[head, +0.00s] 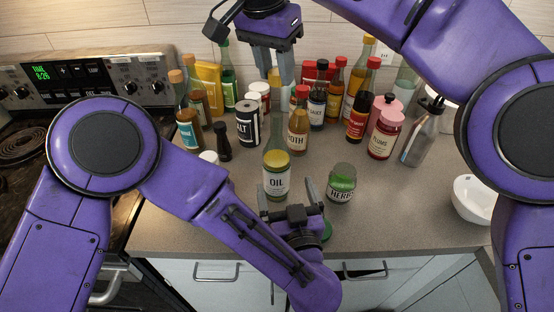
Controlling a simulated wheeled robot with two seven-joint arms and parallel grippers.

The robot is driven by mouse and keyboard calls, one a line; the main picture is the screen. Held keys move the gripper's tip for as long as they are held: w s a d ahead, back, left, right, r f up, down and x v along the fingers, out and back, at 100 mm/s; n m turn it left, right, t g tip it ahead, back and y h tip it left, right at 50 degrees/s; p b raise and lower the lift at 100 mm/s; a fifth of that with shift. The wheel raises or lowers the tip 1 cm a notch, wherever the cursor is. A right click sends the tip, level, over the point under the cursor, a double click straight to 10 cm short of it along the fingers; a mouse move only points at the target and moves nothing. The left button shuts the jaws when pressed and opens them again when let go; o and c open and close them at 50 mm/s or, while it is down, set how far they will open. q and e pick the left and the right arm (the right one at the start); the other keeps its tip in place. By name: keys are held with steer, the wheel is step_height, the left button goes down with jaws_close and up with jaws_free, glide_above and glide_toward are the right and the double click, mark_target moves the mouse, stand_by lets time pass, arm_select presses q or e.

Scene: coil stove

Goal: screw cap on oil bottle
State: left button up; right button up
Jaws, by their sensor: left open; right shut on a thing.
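The oil bottle (276,180) stands upright on the counter, with yellow oil low in it and a long clear neck. A yellow cap (275,74) shows at the top of the neck, between the fingers of my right gripper (273,70). My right gripper points down and is shut on the cap. The cap lines up with the neck; I cannot tell whether it is seated. My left gripper (292,196) is open low at the front right of the bottle, one finger beside its right side.
A herbs jar (341,186) stands close right of my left gripper. A green round piece (327,230) lies at the counter's front. Several bottles and jars crowd behind, including a salt jar (248,125). A white bowl (474,199) sits at right; a stove (95,80) is left.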

mark_target(275, 154)
steer(key=shift+s+r, duration=0.3)
steer(key=shift+s, duration=0.4)
arm_select(q)
steer(key=w, duration=0.3)
steer(key=w+a, duration=0.1)
steer(key=w, duration=0.3)
steer(key=w+a, duration=0.1)
steer(key=w, duration=0.3)
steer(key=shift+w+a, duration=0.1)
steer(key=shift+a, duration=0.05)
arm_select(e)
steer(key=shift+w+f, duration=0.2)
steer(key=shift+w, duration=0.15)
arm_select(q)
steer(key=shift+r, duration=0.1)
steer(key=c, duration=1.5)
arm_select(e)
steer(key=shift+s+a+f, duration=0.1)
steer(key=shift+f, duration=1.15)
steer(key=shift+s+f, duration=0.1)
steer(key=shift+f, duration=1.1)
steer(key=shift+f, duration=0.9)
steer(key=shift+f, duration=0.5)
